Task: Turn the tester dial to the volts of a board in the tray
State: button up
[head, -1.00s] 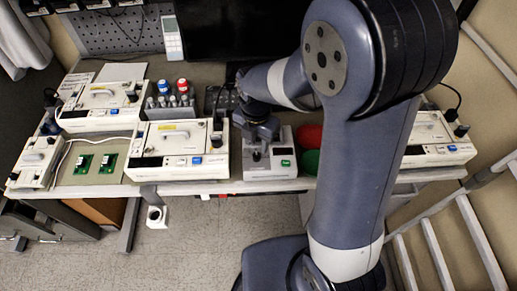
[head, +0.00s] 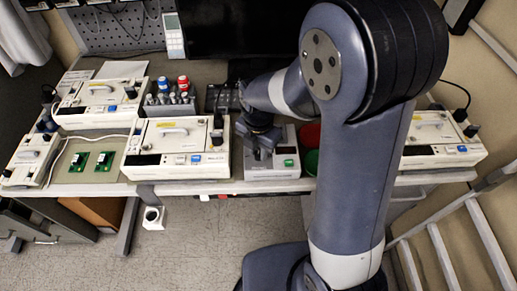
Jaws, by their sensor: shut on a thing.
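The tester (head: 262,173) is a grey box with a green-lit display or button (head: 289,162), at the front middle of the bench. My gripper (head: 259,153) points down over its top and is shut, apparently on the dial, which the fingers hide. The dial's setting cannot be read. Two small green boards, a left one (head: 78,161) and a right one (head: 104,160), lie flat and apart in the shallow tray (head: 92,178) at the front left. Their markings are too small to read.
A white pump (head: 177,150) stands close to the left of the tester, others at the left (head: 101,102) and right (head: 440,140). A red bowl (head: 309,135) and a green bowl (head: 312,162) sit right of the tester, partly behind my arm. A rack of bottles (head: 172,100) stands behind.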

jog(key=m, duration=0.6)
jog(key=shift+m, duration=0.3)
jog(key=o, duration=0.5)
jog(key=shift+m, duration=0.3)
jog(key=shift+o, duration=1.4)
jog(key=shift+r, duration=0.1)
notch_tip(320, 180, up, 7)
jog(key=p, duration=0.5)
